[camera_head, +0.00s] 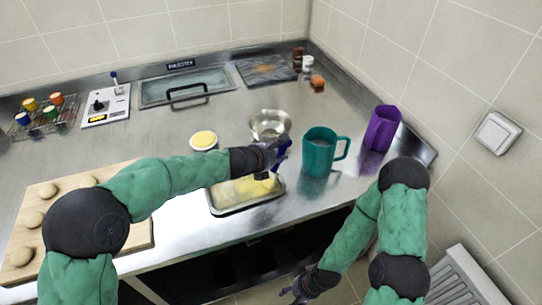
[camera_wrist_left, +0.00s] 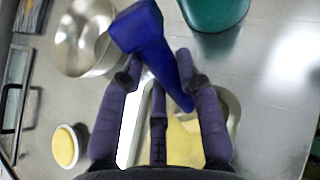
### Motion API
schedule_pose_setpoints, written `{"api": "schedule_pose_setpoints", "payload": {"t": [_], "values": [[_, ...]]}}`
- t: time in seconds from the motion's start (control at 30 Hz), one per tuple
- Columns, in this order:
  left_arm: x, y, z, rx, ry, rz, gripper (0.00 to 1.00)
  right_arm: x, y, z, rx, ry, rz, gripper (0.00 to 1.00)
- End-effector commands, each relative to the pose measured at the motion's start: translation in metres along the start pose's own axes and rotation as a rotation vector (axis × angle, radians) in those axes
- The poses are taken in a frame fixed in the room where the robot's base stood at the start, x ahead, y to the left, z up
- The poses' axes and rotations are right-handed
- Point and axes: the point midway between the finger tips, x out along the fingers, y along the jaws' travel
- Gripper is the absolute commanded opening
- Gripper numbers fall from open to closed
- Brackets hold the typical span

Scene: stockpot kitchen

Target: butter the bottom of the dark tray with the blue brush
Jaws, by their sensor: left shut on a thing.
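My left gripper (camera_head: 270,160) is shut on the blue brush (camera_head: 282,150). In the left wrist view the brush (camera_wrist_left: 150,35) slants between my fingers (camera_wrist_left: 160,95). The brush is over a metal tray (camera_head: 214,209) whose bottom shows pale yellow, seen partly behind the fingers in the left wrist view (camera_wrist_left: 236,108). I cannot tell whether the bristles touch it. A small white tub of yellow butter (camera_head: 204,140) stands behind the tray, also in the left wrist view (camera_wrist_left: 65,147). My right gripper (camera_head: 300,285) hangs low before the counter, fingers apart and empty.
A board with dough balls (camera_head: 140,235) lies left.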

Motion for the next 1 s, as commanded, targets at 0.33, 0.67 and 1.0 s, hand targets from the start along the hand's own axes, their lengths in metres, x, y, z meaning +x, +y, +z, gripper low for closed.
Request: {"api": "schedule_pose_setpoints", "payload": {"t": [0.33,0.67,1.0], "values": [[0.011,-0.009,0.007,0.000,0.001,-0.003,0.01,-0.001,-0.001,0.000,0.000,0.000,0.000,0.58],[0.025,-0.019,0.019,0.000,0.000,-0.001,0.01,-0.004,-0.001,0.000,0.000,0.000,0.000,0.58],[0.031,-0.006,0.023,-0.002,0.001,0.000,0.01,-0.013,-0.004,0.001,0.000,0.000,0.000,0.58]]}}
